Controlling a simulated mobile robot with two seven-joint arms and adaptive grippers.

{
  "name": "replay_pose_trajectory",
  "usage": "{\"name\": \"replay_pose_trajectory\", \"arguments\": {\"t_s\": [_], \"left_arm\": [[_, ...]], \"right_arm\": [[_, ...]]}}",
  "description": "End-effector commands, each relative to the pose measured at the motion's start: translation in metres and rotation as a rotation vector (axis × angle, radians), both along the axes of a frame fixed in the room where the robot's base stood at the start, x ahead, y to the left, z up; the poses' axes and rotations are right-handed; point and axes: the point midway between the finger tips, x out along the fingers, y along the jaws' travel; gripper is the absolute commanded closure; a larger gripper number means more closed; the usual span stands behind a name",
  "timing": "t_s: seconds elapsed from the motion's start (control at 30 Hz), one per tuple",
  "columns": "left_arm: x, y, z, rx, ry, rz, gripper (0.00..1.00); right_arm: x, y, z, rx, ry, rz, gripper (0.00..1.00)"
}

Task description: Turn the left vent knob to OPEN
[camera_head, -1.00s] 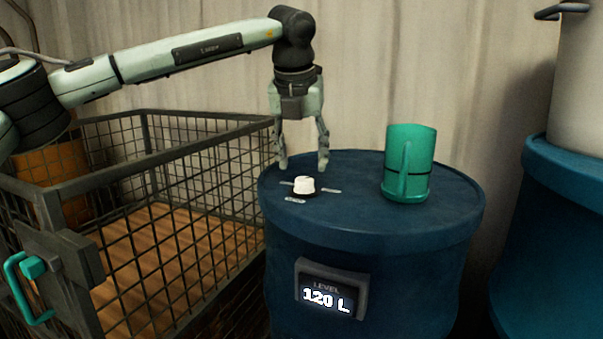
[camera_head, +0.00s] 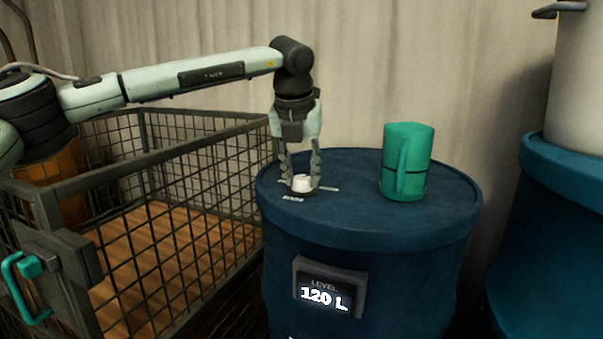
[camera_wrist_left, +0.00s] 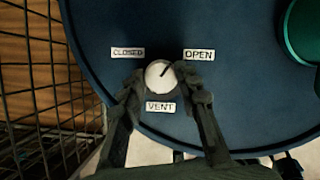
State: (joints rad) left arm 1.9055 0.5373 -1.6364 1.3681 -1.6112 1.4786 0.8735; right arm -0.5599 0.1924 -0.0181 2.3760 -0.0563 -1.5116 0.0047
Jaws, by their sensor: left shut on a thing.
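The white vent knob (camera_head: 301,184) sits on top of the blue drum (camera_head: 365,228). My left gripper (camera_head: 301,182) points down over it, with a finger on either side, shut on the knob. In the left wrist view the knob (camera_wrist_left: 160,75) lies between the fingertips. Its dark pointer line slants up and right, toward the OPEN label (camera_wrist_left: 199,55). The CLOSED label (camera_wrist_left: 128,53) is at upper left and the VENT label (camera_wrist_left: 161,107) below. My right gripper is not in view.
A green mug (camera_head: 406,162) stands on the drum to the right of the gripper. A wire-mesh crate (camera_head: 190,152) stands at the left. The drum's level display (camera_head: 328,290) reads 120 L. Another blue drum (camera_head: 560,215) is at the right.

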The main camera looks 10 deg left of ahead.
Motion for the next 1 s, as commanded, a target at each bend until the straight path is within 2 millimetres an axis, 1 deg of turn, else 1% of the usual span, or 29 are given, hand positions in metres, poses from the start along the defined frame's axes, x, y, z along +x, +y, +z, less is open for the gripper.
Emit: {"name": "replay_pose_trajectory", "arguments": {"t_s": [0.17,0.4,0.47,0.77,0.8,0.93,1.0], "left_arm": [[-0.0001,0.0005,-0.0004,-0.001,0.001,-0.02,0.97],[0.0001,0.0014,-0.0004,-0.002,0.003,-0.211,0.97],[0.0001,0.0013,-0.0003,-0.001,0.002,-0.238,0.97],[0.0001,0.0013,0.0001,0.001,0.0,-0.252,0.97],[0.0001,0.0012,0.0001,0.001,0.001,-0.252,0.64],[0.0001,0.0013,0.0001,0.001,0.001,-0.251,0.47],[0.0001,0.0013,0.0001,0.001,0.001,-0.251,0.47]], "right_arm": [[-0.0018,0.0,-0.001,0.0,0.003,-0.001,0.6],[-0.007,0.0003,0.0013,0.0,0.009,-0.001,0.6],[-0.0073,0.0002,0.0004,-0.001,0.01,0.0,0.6],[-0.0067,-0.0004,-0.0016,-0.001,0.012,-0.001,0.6],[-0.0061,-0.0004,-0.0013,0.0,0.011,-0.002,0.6],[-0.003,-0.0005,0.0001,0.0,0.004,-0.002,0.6],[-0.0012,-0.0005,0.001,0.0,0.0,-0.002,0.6]]}}
